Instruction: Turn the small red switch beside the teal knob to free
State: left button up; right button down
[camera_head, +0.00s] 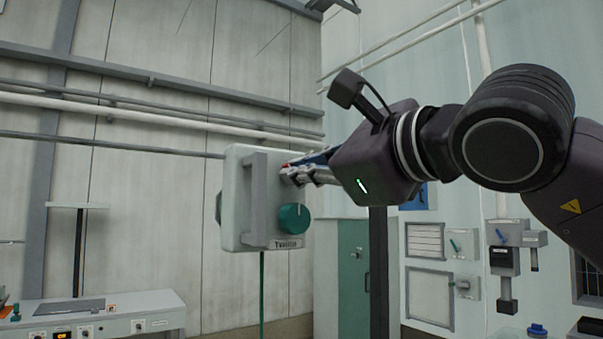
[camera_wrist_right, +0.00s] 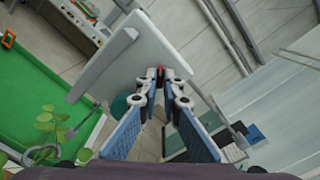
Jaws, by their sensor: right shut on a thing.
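A pale box (camera_head: 240,198) on a green post carries a teal knob (camera_head: 293,218) with a white mark on its front face. The small red switch (camera_head: 285,166) sits above the knob and is mostly hidden by my right gripper (camera_head: 290,174). In the right wrist view the red switch (camera_wrist_right: 160,70) shows between the fingertips of my right gripper (camera_wrist_right: 160,77), which is shut on it. The teal knob (camera_wrist_right: 119,106) is partly hidden behind a finger there. The switch's setting cannot be read. My left gripper is in neither view.
A grey vertical bar (camera_head: 254,195) stands out from the box's left side. A control desk (camera_head: 100,318) is at the lower left. A green cabinet (camera_head: 352,275) and wall-mounted boxes (camera_head: 503,262) stand behind. A green surface with a plant (camera_wrist_right: 50,125) shows in the wrist view.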

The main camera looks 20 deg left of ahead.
dwell(0.5)
jog(key=c, duration=2.1)
grip_release()
jog(key=v, duration=1.2)
jog(key=shift+s, duration=0.1)
